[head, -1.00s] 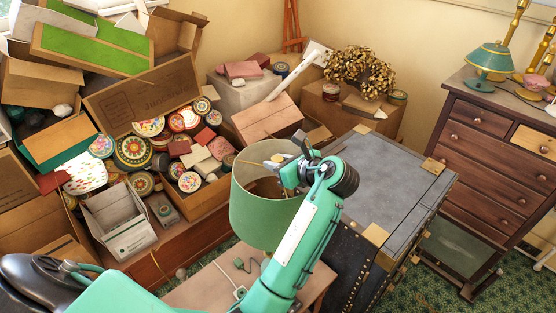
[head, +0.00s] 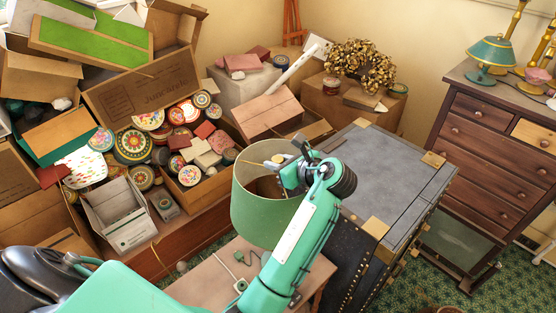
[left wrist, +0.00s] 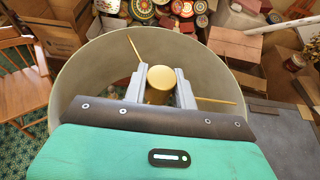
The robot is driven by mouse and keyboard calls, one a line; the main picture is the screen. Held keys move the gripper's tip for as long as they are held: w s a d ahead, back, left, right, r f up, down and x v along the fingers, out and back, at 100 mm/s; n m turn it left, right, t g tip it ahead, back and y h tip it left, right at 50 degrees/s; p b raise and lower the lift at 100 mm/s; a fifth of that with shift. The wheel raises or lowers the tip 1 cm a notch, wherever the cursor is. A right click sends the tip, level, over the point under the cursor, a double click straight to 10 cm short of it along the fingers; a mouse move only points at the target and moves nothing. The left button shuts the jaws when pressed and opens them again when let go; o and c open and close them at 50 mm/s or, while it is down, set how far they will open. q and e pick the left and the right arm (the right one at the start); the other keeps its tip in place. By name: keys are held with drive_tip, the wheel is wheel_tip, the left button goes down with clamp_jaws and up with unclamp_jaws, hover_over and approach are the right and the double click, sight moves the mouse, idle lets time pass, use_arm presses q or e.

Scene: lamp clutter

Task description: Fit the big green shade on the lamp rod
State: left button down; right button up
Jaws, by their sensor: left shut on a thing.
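The big green shade (head: 262,215) hangs upright from my left gripper (head: 298,172), above the small wooden table. Its open top faces up, with thin brass spokes inside. In the left wrist view the pale inner wall of the shade (left wrist: 85,75) surrounds the fingers of my left gripper (left wrist: 158,88). They are shut on the shade's round brass hub (left wrist: 160,78). I cannot make out the lamp rod; the shade and my arm hide part of the table. My right gripper is not in view.
The small table (head: 205,285) carries a cord and a green plug. A dark trunk (head: 385,180) stands close to the right of the shade. Open boxes of tins (head: 130,150) crowd the left. A drawer chest (head: 490,150) with a teal lamp (head: 491,55) stands at right.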

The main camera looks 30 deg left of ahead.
use_arm(q)
drive_tip(key=shift+f, duration=1.9)
drive_tip(key=shift+f+b, duration=0.55)
drive_tip(key=shift+f, duration=2.25)
drive_tip(key=shift+f+b, duration=0.9)
drive_tip(key=shift+f, duration=3.35)
drive_tip(key=c, duration=1.1)
unclamp_jaws()
drive_tip(key=shift+o, duration=0.2)
